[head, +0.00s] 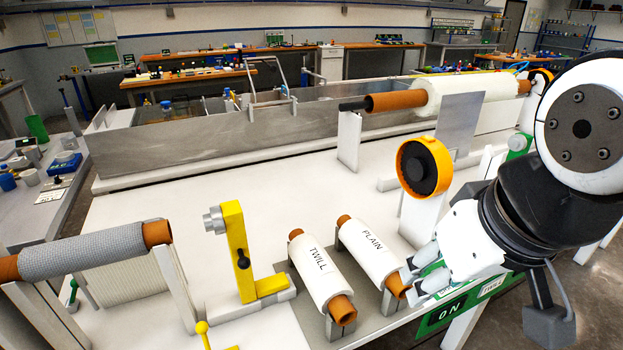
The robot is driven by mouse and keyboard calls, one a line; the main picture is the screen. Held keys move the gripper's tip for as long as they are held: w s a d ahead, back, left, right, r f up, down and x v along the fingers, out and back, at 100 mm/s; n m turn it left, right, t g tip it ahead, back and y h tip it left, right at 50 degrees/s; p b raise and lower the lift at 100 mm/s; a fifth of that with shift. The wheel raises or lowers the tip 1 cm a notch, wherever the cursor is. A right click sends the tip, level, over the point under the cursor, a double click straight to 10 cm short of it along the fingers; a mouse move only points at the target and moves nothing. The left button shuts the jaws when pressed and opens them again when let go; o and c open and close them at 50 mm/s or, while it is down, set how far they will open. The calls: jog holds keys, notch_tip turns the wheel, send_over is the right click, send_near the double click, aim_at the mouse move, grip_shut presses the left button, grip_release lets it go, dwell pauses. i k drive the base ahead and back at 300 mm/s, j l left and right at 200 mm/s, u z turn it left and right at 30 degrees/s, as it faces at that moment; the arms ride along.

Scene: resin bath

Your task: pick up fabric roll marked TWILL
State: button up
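The fabric roll marked TWILL (316,269) is white with brown core ends. It lies on a grey cradle at the front of the white bench, its label facing up. A similar roll marked PLAIN (371,246) lies beside it on the right. My gripper (411,283) comes in from the right, with its fingertips near the front core end of the PLAIN roll. The fingers look apart, with nothing seen between them. Whether they touch the PLAIN roll is unclear. The gripper is to the right of the TWILL roll, with the PLAIN roll between.
A yellow bracket (238,250) stands just left of the TWILL roll. A grey fabric roll (95,250) sits on a stand at far left. An orange-rimmed disc (424,167) stands behind the gripper. A large white roll (470,100) spans the back right.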

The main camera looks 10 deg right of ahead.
aim_at(331, 293)
jog(key=u, duration=0.85)
jog(key=k+l+u, duration=0.1)
jog(key=l+u, duration=0.25)
jog(key=k+l+u, duration=0.1)
jog(key=u, duration=0.25)
jog(key=l, duration=0.15)
